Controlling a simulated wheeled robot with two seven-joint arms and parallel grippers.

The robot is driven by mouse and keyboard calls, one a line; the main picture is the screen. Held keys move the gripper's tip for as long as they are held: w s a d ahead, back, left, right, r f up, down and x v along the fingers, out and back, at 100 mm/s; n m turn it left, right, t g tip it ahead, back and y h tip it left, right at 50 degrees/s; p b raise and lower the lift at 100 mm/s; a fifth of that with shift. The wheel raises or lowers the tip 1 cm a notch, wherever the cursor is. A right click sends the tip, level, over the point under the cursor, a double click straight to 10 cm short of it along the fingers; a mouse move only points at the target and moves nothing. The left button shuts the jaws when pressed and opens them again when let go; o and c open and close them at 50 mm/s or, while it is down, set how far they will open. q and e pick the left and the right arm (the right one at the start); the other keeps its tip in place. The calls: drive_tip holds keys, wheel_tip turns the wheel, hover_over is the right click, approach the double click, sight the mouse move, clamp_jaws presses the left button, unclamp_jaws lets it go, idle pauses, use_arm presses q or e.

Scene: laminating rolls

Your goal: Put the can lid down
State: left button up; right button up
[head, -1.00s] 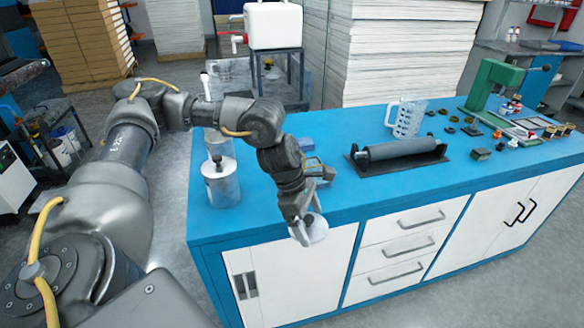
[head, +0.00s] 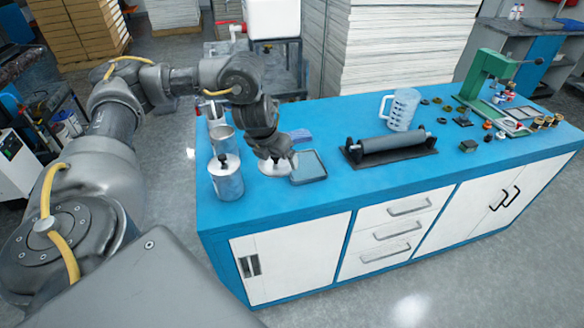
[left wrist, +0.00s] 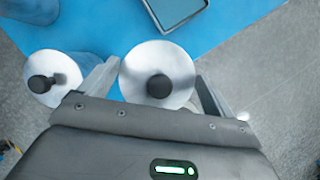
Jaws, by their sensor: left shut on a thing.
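My left gripper (head: 277,158) is shut on the can lid, a round pale lid (head: 273,169) with a black knob. It holds the lid low over the blue table top; I cannot tell whether the lid touches the table. In the left wrist view, the lid (left wrist: 178,72) sits between the two fingers of my left gripper (left wrist: 155,85). A metal can with a lid and black knob (head: 227,183) stands just left of it in the head view, and its lid also shows in the left wrist view (left wrist: 65,88). My right gripper is not in view.
More metal cans (head: 223,142) stand behind the lidded one. The front table strip is clear.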

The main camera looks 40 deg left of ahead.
use_arm(q)
drive_tip(key=w+a+f+b, duration=0.1)
drive_tip(key=w+f, duration=0.1)
drive_tip(key=w, duration=0.1)
drive_tip(key=w+a+f+b, duration=0.1)
drive_tip(key=w+f, duration=0.2)
drive_tip(key=w, duration=0.1)
drive_tip(key=w+a+f+b, duration=0.1)
drive_tip(key=w+f+b, duration=0.1)
drive_tip(key=w+f, duration=0.1)
drive_tip(key=shift+w+a+f, duration=0.25)
drive_tip(key=shift+w+a, duration=0.05)
drive_tip(key=shift+w, duration=0.1)
drive_tip(key=shift+f, duration=0.15)
drive_tip(key=f, duration=0.3)
drive_tip(key=shift+w+a+f+p, duration=0.1)
drive_tip(key=shift+w+f+p, duration=0.15)
drive_tip(key=shift+p, duration=0.1)
